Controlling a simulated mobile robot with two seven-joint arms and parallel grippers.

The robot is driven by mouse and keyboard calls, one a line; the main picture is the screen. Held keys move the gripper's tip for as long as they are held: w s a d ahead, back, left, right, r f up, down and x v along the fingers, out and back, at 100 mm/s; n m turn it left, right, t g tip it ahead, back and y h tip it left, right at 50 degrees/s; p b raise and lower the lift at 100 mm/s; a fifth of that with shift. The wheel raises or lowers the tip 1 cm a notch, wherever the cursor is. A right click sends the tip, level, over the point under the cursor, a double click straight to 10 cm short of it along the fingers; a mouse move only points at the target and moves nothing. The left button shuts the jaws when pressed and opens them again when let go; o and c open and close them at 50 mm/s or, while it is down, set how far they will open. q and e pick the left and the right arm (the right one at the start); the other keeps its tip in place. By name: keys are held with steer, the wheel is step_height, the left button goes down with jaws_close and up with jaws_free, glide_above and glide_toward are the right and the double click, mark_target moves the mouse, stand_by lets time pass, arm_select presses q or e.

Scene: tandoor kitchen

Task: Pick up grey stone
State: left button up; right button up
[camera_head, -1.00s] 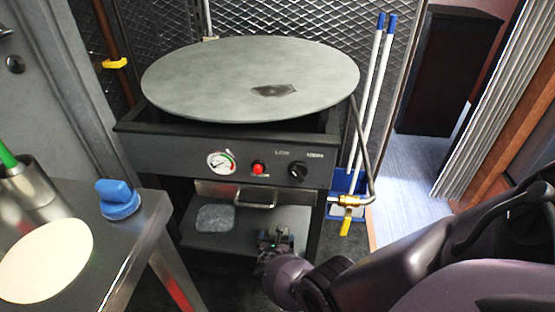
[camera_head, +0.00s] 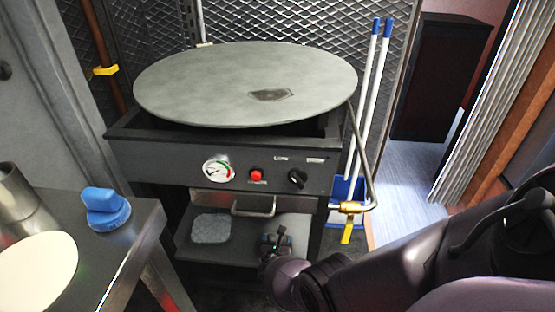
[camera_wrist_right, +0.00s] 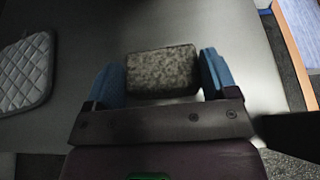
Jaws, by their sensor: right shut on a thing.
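The grey stone (camera_wrist_right: 162,72) is a speckled, rounded block in the right wrist view. It sits between the two blue fingers of my right gripper (camera_wrist_right: 163,78), which is shut on it. In the head view my right gripper (camera_head: 277,241) is small and dark at the front of the lower shelf (camera_head: 240,247), below the griddle stand. I cannot make out the stone clearly there. Whether the stone touches the shelf or is lifted is hard to tell. My left gripper is not in view.
A grey quilted pad (camera_head: 210,228) lies on the shelf left of my gripper. The drawer handle (camera_head: 254,206) and round griddle (camera_head: 245,85) are above. A gas pipe with a yellow valve (camera_head: 347,233) is to the right. A metal table (camera_head: 128,232) stands at the left.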

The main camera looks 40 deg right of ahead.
mark_target(276, 236)
steer(key=shift+r, duration=0.25)
steer(key=r+p, duration=0.1)
steer(key=r, duration=0.1)
steer(key=r+p, duration=0.1)
steer(key=r, duration=0.1)
steer(key=shift+a+p, duration=0.35)
arm_select(q)
steer(key=p, duration=0.1)
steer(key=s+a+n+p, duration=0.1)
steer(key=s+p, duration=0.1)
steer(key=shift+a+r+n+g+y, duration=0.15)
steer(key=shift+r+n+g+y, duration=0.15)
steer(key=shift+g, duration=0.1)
arm_select(e)
steer(key=s+a+f, duration=0.1)
steer(key=s+a, duration=1)
steer(key=a, duration=0.2)
steer(key=shift+s, duration=0.4)
steer(key=shift+a, duration=0.1)
